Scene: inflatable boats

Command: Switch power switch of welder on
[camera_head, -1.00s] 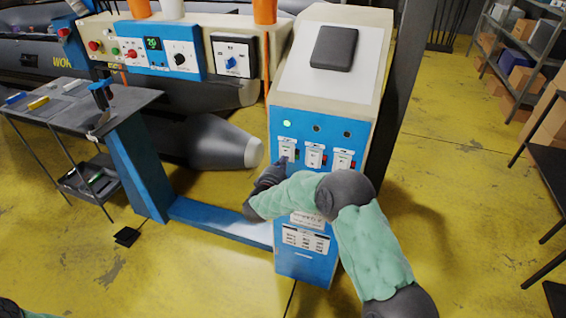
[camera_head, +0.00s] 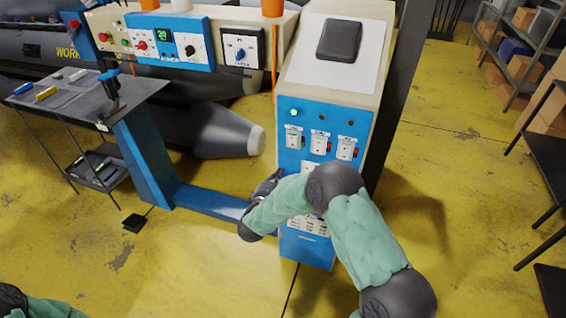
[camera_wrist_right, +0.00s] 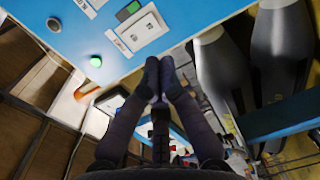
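The blue-fronted cabinet (camera_head: 308,262) with a sloping white top stands upright at centre. Its front carries three switch plates, the left one (camera_head: 294,139), middle one (camera_head: 320,144) and right one (camera_head: 346,149). A green lamp (camera_head: 293,112) sits above the left one, beside two dark lamps. I cannot read which switch is labelled for the welder. My right gripper (camera_head: 272,178) is below and left of the plates, partly hidden by its wrist. In the right wrist view its fingertips (camera_wrist_right: 160,72) are together and empty, near a white switch plate (camera_wrist_right: 140,33), with the green lamp (camera_wrist_right: 95,61) lit. My left gripper is out of view.
A long control panel (camera_head: 165,45) with knobs and buttons joins the cabinet at upper left. A tool table (camera_head: 75,100) stands left. Grey inflatable tubes (camera_head: 215,132) lie behind. A dark post (camera_head: 397,100) and shelves (camera_head: 515,50) are right. Yellow floor (camera_head: 440,150) is open between.

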